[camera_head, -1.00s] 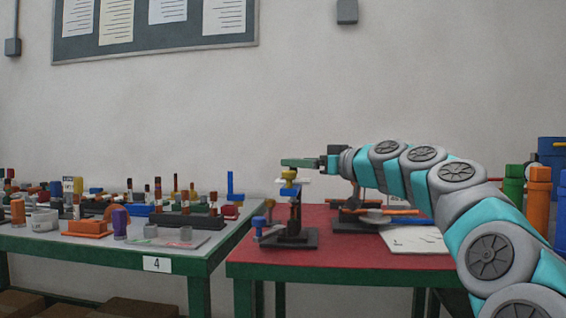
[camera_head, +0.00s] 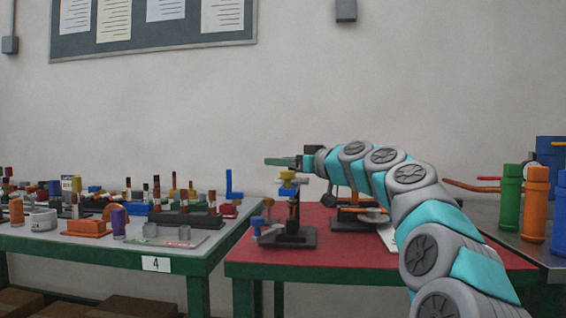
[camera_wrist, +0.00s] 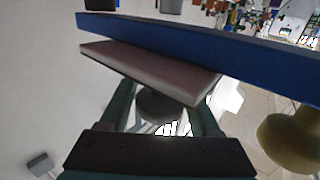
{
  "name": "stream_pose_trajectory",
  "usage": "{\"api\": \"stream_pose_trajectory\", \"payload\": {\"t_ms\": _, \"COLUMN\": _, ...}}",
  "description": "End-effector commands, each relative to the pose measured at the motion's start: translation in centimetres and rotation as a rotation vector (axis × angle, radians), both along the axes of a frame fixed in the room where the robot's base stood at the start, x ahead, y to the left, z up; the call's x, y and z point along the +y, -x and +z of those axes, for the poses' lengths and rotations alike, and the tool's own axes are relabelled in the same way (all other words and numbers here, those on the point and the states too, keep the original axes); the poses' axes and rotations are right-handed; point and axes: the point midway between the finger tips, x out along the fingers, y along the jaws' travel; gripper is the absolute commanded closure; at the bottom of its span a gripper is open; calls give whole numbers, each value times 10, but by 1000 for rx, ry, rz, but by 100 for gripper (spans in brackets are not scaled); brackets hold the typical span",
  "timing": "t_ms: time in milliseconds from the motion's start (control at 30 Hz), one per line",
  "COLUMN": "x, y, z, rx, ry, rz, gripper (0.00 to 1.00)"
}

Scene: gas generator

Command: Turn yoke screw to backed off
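The yoke fixture stands upright on a dark base (camera_head: 290,238) near the left edge of the red table. It has a yellow knob (camera_head: 288,174) on top, a blue crossbar (camera_head: 289,189) below that and a blue knob (camera_head: 256,223) at its left. I cannot tell which part is the yoke screw. My gripper (camera_head: 281,161) points left just above the yellow knob. In the wrist view its green fingers (camera_wrist: 163,108) stand apart, with a grey disc (camera_wrist: 160,104) showing between them. A pinkish plate (camera_wrist: 150,72) and a blue bar (camera_wrist: 200,45) cross ahead and hide the fingertips. A yellowish knob (camera_wrist: 291,140) is at right.
The red table (camera_head: 340,257) has another device with an orange bar (camera_head: 362,209) under my arm. Green (camera_head: 511,198) and orange (camera_head: 536,203) cylinders stand at right. A crowded green-edged table (camera_head: 100,253) is at left. The wall behind is clear around my gripper.

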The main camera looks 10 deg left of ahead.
Motion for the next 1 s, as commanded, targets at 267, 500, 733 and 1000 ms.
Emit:
{"api": "stream_pose_trajectory", "payload": {"t_ms": 267, "x": 0, "y": 0, "z": 0, "rx": 0, "ry": 0, "rz": 0, "gripper": 69}}
{"api": "stream_pose_trajectory", "payload": {"t_ms": 500, "x": 0, "y": 0, "z": 0, "rx": 0, "ry": 0, "rz": 0, "gripper": 96}}
{"api": "stream_pose_trajectory", "payload": {"t_ms": 733, "x": 0, "y": 0, "z": 0, "rx": 1, "ry": 1, "rz": 8, "gripper": 100}}
{"api": "stream_pose_trajectory", "payload": {"t_ms": 1000, "x": 1, "y": 1, "z": 1, "rx": -1, "ry": 1, "rz": 77, "gripper": 100}}
